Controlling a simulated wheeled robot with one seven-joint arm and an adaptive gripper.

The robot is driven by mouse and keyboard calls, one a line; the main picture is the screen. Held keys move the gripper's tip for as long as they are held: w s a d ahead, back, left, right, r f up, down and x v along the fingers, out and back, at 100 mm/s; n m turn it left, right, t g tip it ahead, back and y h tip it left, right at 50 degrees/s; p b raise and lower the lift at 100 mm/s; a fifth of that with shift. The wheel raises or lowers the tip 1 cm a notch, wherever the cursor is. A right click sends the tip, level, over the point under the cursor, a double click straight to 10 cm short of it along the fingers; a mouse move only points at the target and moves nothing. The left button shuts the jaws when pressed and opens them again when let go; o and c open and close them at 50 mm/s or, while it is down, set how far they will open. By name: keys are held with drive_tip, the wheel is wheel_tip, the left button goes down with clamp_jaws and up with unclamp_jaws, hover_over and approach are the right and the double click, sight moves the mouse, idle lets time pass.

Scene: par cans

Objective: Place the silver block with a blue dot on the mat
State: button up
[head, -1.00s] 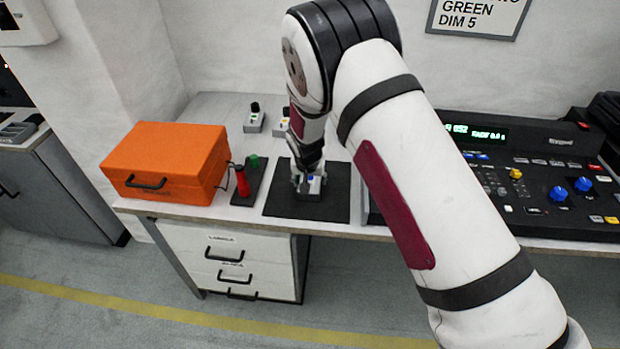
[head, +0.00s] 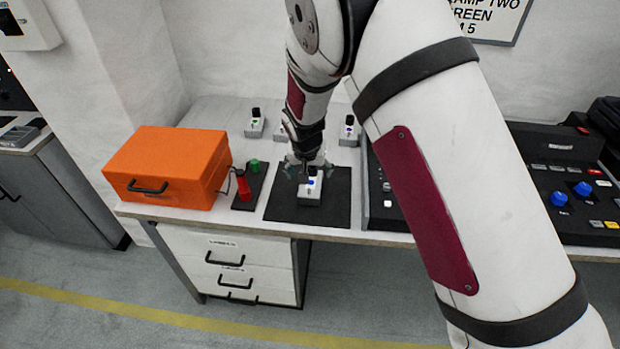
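A silver block (head: 309,193) with a blue dot and a dark knob on top stands upright on the black mat (head: 335,212). My gripper (head: 306,171) is just above it, its fingers spread apart around the knob's height. The fingers look clear of the block's body; whether one touches the knob is too small to tell. The gripper partly covers the back of the mat.
Similar blocks stand behind, one at the left (head: 255,127) and one at the right (head: 349,132). A dark tray (head: 243,202) with red and green items and an orange case (head: 168,167) are left. A control console (head: 560,170) is right, partly behind my arm.

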drive_tip(key=s+d+r, duration=0.6)
drive_tip(key=d+r, duration=0.1)
drive_tip(key=r, duration=0.4)
drive_tip(key=s+d+r, duration=0.5)
drive_tip(key=d+r, duration=0.3)
drive_tip(key=r, duration=0.3)
drive_tip(key=s+d+r, duration=0.2)
drive_tip(key=s+d, duration=0.1)
drive_tip(key=s, duration=0.5)
drive_tip(key=s+d+r, duration=0.2)
drive_tip(key=s+d, duration=0.1)
drive_tip(key=s, duration=0.5)
drive_tip(key=s+d+r, duration=0.2)
drive_tip(key=s+d, duration=0.2)
drive_tip(key=s, duration=0.4)
drive_tip(key=shift+s+r, duration=0.15)
drive_tip(key=shift+r, duration=0.25)
